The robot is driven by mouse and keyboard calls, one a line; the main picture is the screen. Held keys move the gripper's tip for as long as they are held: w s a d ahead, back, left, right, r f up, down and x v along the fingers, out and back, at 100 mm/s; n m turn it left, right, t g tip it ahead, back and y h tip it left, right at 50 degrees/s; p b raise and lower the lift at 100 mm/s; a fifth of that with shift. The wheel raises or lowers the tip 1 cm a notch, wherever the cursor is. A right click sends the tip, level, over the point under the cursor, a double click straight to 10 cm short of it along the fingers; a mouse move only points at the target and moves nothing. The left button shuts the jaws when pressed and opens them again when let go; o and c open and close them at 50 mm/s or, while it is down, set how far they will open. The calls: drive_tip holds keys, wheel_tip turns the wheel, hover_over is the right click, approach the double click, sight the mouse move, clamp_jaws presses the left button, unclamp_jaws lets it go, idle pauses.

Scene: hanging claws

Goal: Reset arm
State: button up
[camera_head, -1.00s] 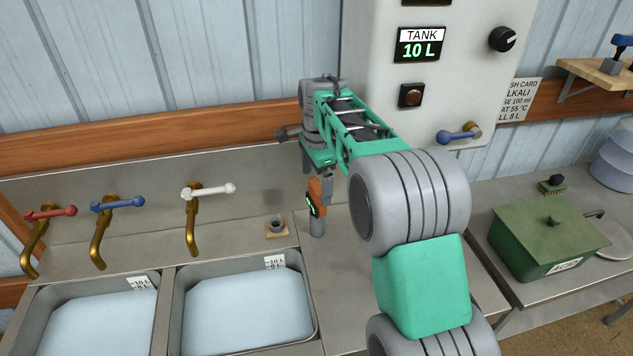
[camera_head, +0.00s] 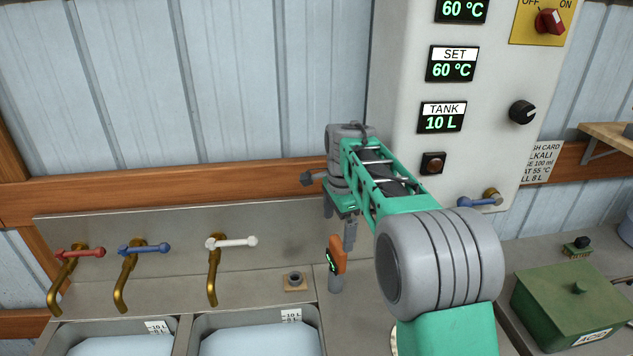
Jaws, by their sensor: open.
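My arm reaches forward to my gripper (camera_head: 339,222), which points down over the counter. Its two grey fingers are apart and I see nothing held between them. Just below the fingers, an orange device (camera_head: 338,256) with a small green display and a grey lower end stands near upright on the counter. One fingertip overlaps its top in the picture, and I cannot tell whether they touch.
Two basins of water (camera_head: 257,342) lie at the lower left under red, blue and white-handled taps (camera_head: 232,242). A small holder (camera_head: 295,281) sits beside the device. A control panel (camera_head: 405,75) rises behind my arm. A green box (camera_head: 570,305) stands at the right.

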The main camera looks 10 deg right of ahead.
sight(339, 252)
drive_tip(key=n, duration=0.3)
drive_tip(key=shift+w, duration=0.3)
drive_tip(key=shift+w+f+n+t, duration=0.15)
drive_tip(key=shift+w+n+t, duration=0.2)
drive_tip(key=shift+n, duration=0.85)
drive_tip(key=s+f+n, duration=0.1)
drive_tip(key=f, duration=0.1)
drive_tip(key=s+f+n, duration=0.1)
drive_tip(key=f+n, duration=0.1)
drive_tip(key=s+f+n+g, duration=0.1)
drive_tip(key=f, duration=0.1)
drive_tip(key=shift+s+f, duration=0.3)
drive_tip(key=shift+f, duration=0.05)
drive_tip(key=s+f+n+b, duration=0.25)
drive_tip(key=s+n, duration=0.35)
drive_tip(key=s, duration=1.8)
wheel_tip(339, 252, up, 6)
drive_tip(key=t+b, duration=0.1)
drive_tip(key=t, duration=0.2)
drive_tip(key=shift+w+d+t, duration=0.35)
drive_tip(key=shift+w+d, duration=0.05)
